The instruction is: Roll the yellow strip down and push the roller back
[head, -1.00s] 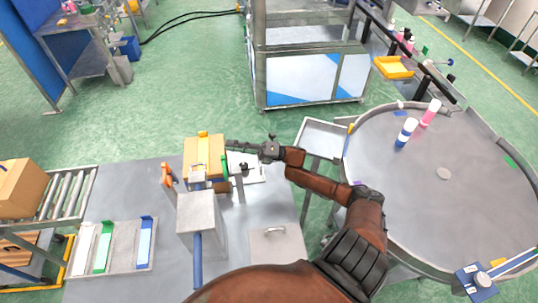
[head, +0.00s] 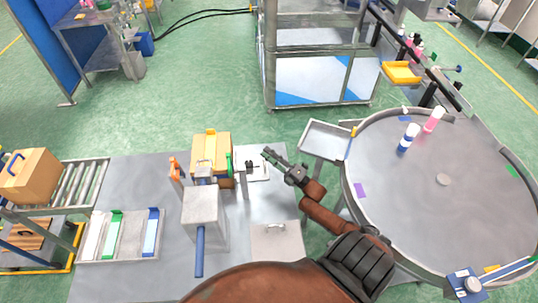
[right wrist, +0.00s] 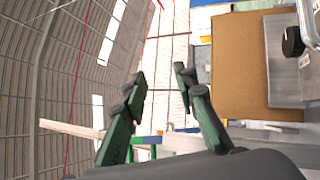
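A cardboard box (head: 222,144) stands on the grey worktable. A small yellow piece (head: 211,131) shows at its back edge, which may be the yellow strip; how far it runs is too small to tell. A metal fixture (head: 202,208) with a blue handle (head: 200,250) stands in front of the box; I cannot tell which part is the roller. My right gripper (head: 266,153) is right of the box, apart from it. In the right wrist view its fingers (right wrist: 160,82) are spread and empty, with the box (right wrist: 255,65) to their right. My left gripper is out of view.
An orange piece (head: 174,168) and a green piece (head: 229,162) flank the box. A tray (head: 123,237) with coloured pieces lies at left, by a roller conveyor (head: 77,187). A round table (head: 443,220) with bottles is at right.

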